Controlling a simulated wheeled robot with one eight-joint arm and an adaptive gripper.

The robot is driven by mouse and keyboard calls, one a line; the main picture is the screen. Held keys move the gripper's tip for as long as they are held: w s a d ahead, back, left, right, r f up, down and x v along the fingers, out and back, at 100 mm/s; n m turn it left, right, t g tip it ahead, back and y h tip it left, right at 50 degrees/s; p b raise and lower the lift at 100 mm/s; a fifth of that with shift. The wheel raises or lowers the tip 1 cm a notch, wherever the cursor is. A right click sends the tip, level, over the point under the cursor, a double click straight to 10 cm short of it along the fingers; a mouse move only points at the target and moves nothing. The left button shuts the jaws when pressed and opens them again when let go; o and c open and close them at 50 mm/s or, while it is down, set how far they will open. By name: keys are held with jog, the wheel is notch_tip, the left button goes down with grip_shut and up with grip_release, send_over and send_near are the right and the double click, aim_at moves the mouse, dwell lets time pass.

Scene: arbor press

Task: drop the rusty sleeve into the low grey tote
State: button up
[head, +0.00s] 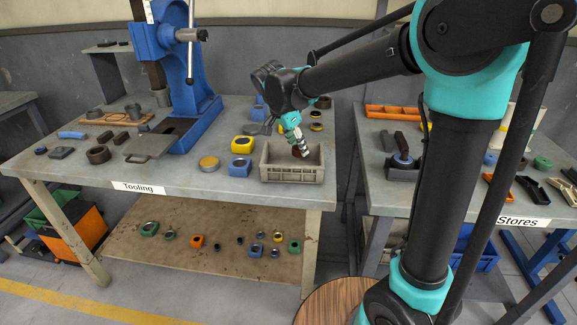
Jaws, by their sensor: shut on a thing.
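The low grey tote (291,174) stands at the front right of the Tooling bench. My gripper (302,150) points down over the inside of the tote, near its back right part. It is shut on a small rusty-brown piece, the rusty sleeve (299,153), at its fingertips. The sleeve is small and partly covered by the fingers. I cannot tell whether it touches the tote's floor.
A blue arbor press (178,60) stands on the Tooling bench (110,170) left of the tote. A yellow block (242,145), a blue block (240,167) and a round tan-lidded piece (209,163) sit beside the tote. The Stores bench (385,190) is to the right, across a gap.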

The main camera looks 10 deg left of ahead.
jog(key=shift+f, duration=0.1)
jog(key=o, duration=1.3)
jog(key=v, duration=1.2)
